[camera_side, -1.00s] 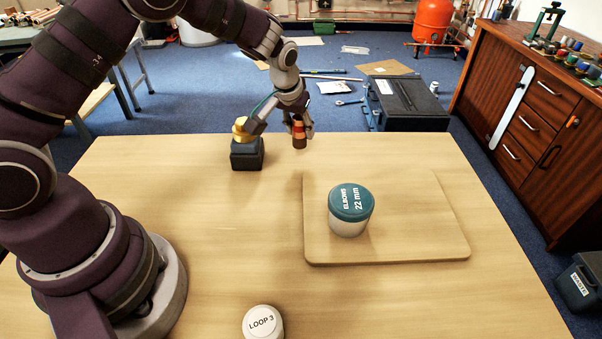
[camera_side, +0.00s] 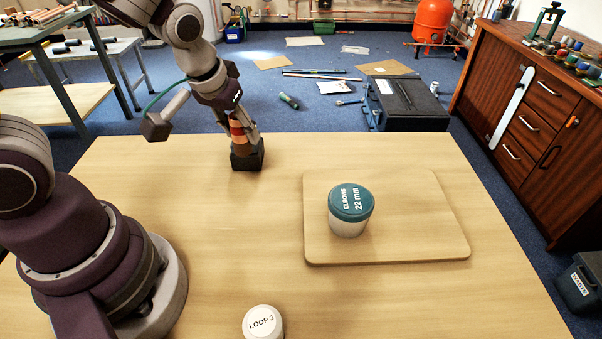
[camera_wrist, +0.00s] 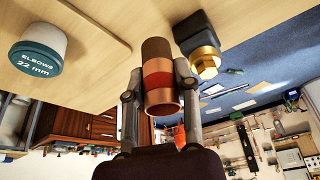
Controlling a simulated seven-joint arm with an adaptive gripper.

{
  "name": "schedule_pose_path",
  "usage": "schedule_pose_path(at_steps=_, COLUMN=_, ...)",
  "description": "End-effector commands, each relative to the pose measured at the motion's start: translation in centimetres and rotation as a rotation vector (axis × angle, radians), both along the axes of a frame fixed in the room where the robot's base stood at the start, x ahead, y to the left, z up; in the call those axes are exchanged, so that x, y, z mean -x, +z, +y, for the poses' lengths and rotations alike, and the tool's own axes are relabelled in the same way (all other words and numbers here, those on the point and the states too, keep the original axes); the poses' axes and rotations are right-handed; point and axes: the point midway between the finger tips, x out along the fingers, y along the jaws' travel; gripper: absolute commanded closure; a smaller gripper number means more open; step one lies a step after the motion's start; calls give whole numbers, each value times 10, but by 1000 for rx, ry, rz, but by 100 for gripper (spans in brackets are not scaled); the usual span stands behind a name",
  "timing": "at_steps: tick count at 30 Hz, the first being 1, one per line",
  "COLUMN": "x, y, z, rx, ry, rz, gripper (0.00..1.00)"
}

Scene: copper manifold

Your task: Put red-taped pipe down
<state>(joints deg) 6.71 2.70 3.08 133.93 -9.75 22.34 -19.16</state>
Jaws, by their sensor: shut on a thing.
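The red-taped pipe (camera_side: 237,132) is a short copper pipe with a red band. My gripper (camera_side: 240,138) is shut on it at the table's far edge. In the wrist view, the pipe (camera_wrist: 157,78) sits between both fingers of my gripper (camera_wrist: 156,90), its open copper end toward the camera and its darker end toward the table. A black block (camera_side: 247,157) stands close by, and the wrist view shows its brass fitting (camera_wrist: 205,63) just right of the pipe. The fitting is hidden in the side view. I cannot tell whether the pipe touches the table.
A teal-lidded elbows tub (camera_side: 350,210) stands on a wooden board (camera_side: 420,225) to the right. A white tub labelled LOOP 3 (camera_side: 262,323) is at the near edge. The wooden table (camera_side: 200,220) is clear between them and the black block.

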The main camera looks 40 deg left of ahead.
Motion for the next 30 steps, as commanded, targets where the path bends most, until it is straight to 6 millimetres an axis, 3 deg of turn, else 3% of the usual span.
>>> schedule_pose_path(at_steps=3, x=-1, y=23, z=0, rx=0, ry=0, rz=-8, gripper=100)
schedule_pose_path(at_steps=8, x=0, y=46, z=0, rx=1, ry=0, rz=-4, gripper=100)
schedule_pose_path(at_steps=14, x=-15, y=46, z=-33, rx=5, ry=-186, rz=15, gripper=100)
schedule_pose_path(at_steps=20, x=-30, y=48, z=-84, rx=10, ry=-462, rz=27, gripper=100)
schedule_pose_path(at_steps=25, x=-35, y=49, z=-149, rx=11, ry=-799, rz=36, gripper=100)
schedule_pose_path(at_steps=30, x=-22, y=48, z=-221, rx=7, ry=-1186, rz=34, gripper=100)
